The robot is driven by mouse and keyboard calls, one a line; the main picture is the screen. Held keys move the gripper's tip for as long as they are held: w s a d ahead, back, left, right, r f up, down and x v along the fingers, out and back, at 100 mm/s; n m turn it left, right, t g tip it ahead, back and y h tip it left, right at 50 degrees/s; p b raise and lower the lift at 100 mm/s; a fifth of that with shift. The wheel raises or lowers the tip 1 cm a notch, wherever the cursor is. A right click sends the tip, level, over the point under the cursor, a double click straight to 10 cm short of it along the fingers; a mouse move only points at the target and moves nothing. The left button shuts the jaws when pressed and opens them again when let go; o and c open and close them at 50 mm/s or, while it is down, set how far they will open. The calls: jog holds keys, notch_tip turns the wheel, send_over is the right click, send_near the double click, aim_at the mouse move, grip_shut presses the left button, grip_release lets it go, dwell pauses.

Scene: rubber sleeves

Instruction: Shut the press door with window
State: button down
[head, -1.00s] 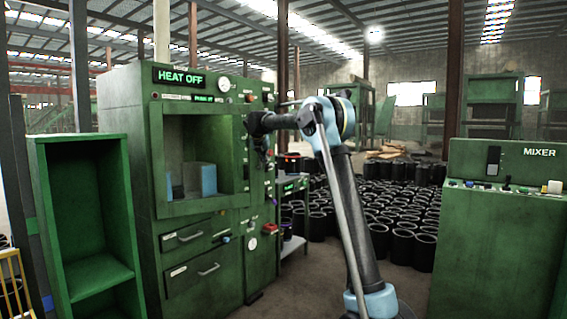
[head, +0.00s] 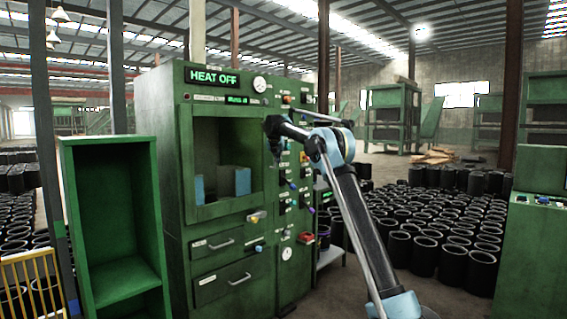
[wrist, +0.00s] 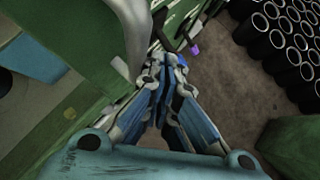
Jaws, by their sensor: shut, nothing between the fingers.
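The green press (head: 225,110) stands left of centre in the head view. On its front is a framed, window-like opening (head: 222,150) with blue blocks inside. I cannot tell whether a pane covers it or how far the door stands from the press. My arm reaches to the press front, at the right edge of this frame. My gripper (wrist: 165,65) is shut and empty in the wrist view, pointing down along green machine surfaces. In the head view it is small and hard to make out against the press controls.
Two drawers (head: 228,262) with handles sit below the opening. A purple knob (wrist: 195,49) is close to the fingertips. Many black sleeves (head: 440,225) cover the floor behind, at right.

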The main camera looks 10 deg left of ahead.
jog(key=shift+w+d, duration=0.15)
jog(key=shift+w, duration=0.15)
jog(key=shift+d, duration=0.2)
